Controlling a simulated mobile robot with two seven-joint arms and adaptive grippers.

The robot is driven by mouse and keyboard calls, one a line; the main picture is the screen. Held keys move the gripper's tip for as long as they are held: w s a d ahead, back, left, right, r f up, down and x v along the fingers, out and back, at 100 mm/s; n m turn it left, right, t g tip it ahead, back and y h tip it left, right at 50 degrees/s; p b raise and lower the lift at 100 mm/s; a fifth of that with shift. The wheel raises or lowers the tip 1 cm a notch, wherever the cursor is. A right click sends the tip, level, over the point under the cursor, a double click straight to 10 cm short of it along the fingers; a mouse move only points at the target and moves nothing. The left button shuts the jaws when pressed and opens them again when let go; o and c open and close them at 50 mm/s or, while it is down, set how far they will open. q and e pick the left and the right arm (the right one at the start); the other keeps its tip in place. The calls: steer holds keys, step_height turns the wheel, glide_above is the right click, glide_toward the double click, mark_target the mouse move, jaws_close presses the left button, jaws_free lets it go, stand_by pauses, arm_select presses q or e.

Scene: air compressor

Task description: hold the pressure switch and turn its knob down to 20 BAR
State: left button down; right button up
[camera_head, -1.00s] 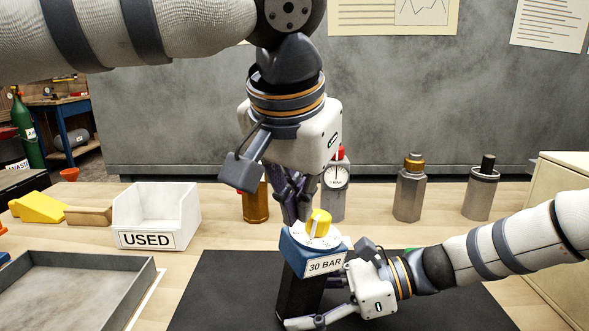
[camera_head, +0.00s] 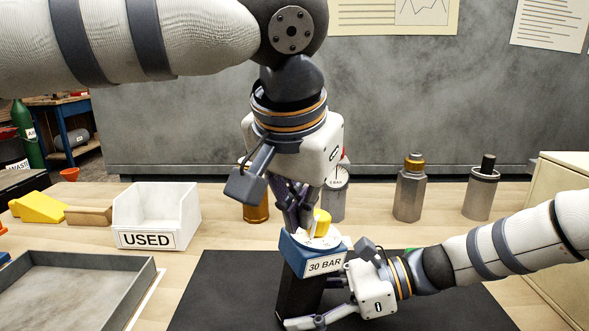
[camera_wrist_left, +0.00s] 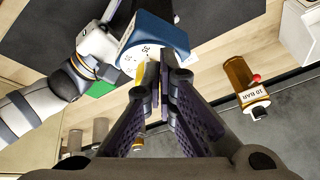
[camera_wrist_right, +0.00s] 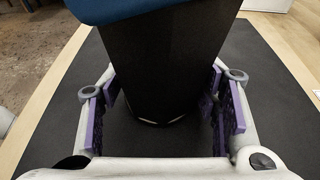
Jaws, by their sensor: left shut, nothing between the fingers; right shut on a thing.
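The pressure switch has a blue head (camera_head: 292,256) with a "30 BAR" label, a black body (camera_head: 296,293) and a yellow knob (camera_head: 323,222) over a white dial. It stands upright on the dark mat. My right gripper (camera_head: 316,304) is shut on the black body low down; in the right wrist view the fingers flank the body (camera_wrist_right: 165,65). My left gripper (camera_head: 303,228) comes from above, shut and empty, its fingertips beside the knob. In the left wrist view the closed fingertips (camera_wrist_left: 160,78) partly cover the knob (camera_wrist_left: 140,76); whether they touch it is unclear.
A white "USED" bin (camera_head: 155,217) and a grey tray (camera_head: 75,300) are at the left. An amber bottle (camera_head: 256,207), a gauge cylinder (camera_head: 334,200) and two metal cylinders stand behind. The dark mat (camera_head: 225,290) is clear left of the switch.

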arm_select(q)
steer(key=shift+w+d, duration=0.2)
steer(key=shift+d, duration=0.05)
stand_by(0.6)
steer(key=shift+s+d+f, duration=0.1)
steer(key=shift+s+d, duration=0.05)
steer(key=shift+s+d+f, duration=0.15)
steer(key=shift+s+d, duration=0.2)
steer(key=shift+d, duration=0.2)
steer(key=shift+s, duration=0.15)
stand_by(0.4)
steer(key=shift+s+a, duration=0.1)
steer(key=shift+s, duration=0.1)
step_height(320, 180, up, 6)
steer(key=d, duration=0.1)
